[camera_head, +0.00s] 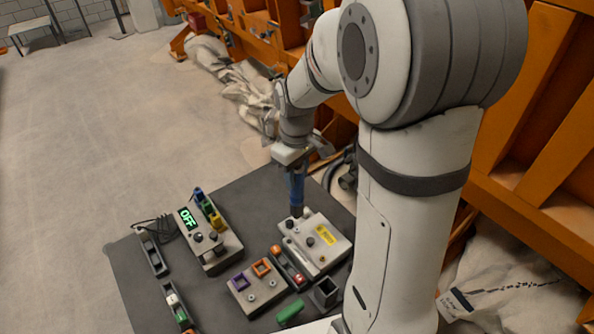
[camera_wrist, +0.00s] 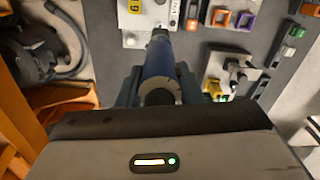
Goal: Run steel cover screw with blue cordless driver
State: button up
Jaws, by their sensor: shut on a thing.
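The blue cordless driver (camera_head: 297,188) hangs upright below my gripper (camera_head: 296,168). Its lower end is at the back corner of a pale steel box (camera_head: 335,246) with a yellow label and dark knobs. In the wrist view my gripper's dark fingers (camera_wrist: 158,88) are shut on the blue driver (camera_wrist: 158,58), one on each side. The driver's tip points at the pale box (camera_wrist: 137,22) there. The cover screw is too small to make out, and I cannot tell whether the tip touches it.
A box with a lit OFF display (camera_head: 187,217) stands at the left of the dark mat (camera_head: 150,303). A block with purple and orange square frames (camera_head: 257,291), a green piece (camera_head: 290,312) and a dark open holder (camera_head: 326,292) lie in front. An orange steel frame (camera_head: 515,190) rises at right.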

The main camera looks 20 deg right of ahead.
aim_at(297, 191)
jog(key=shift+f+b, duration=1.7)
jog(key=shift+f, duration=0.9)
jog(key=shift+s+f+b, duration=0.15)
jog(key=shift+f+b, duration=0.4)
jog(key=shift+b, duration=0.05)
dwell(0.3)
